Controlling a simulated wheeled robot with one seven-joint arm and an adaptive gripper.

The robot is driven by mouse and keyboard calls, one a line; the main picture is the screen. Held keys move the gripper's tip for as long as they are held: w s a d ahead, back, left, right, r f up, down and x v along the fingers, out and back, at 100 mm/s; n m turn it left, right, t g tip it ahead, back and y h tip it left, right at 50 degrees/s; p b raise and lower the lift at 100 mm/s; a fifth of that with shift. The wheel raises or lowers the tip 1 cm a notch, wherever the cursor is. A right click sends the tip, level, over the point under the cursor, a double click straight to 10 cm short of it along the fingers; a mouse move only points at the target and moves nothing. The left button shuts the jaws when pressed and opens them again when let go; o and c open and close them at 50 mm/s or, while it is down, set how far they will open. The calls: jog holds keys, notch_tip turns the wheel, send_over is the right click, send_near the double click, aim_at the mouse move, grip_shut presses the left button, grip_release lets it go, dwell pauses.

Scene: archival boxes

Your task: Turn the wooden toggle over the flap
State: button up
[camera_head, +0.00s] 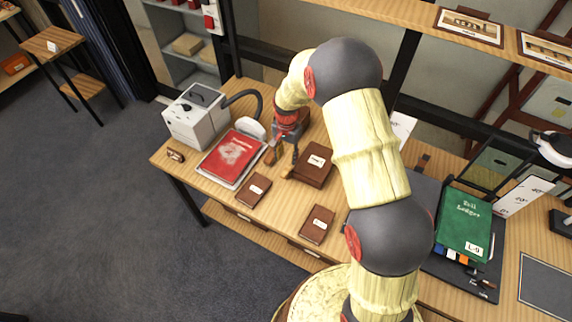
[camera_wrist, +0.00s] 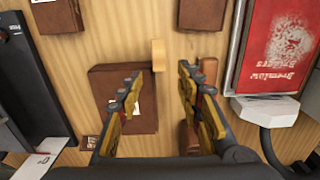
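A brown box (camera_head: 314,166) with a white label lies on the wooden desk, and it also shows in the wrist view (camera_wrist: 108,78), partly covered by a finger. A small pale wooden piece, which looks like the toggle (camera_wrist: 158,56), sits at the box's edge; in the head view the toggle (camera_head: 287,172) is at the box's left side. My gripper (camera_wrist: 158,82) is open and empty, with the toggle just ahead of the gap between its fingertips. In the head view my gripper (camera_head: 281,157) points down beside the box. Whether a finger touches the toggle I cannot tell.
A red book (camera_head: 234,156) lies left of my gripper. A white device (camera_head: 196,117) stands at the back left. A green ledger (camera_head: 464,223) lies on a dark tray at the right.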

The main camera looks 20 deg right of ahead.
aim_at(287, 169)
jog(key=shift+f, duration=3.55)
jog(key=shift+s, duration=0.1)
jog(key=shift+c, duration=0.4)
jog(key=c, duration=0.7)
grip_shut()
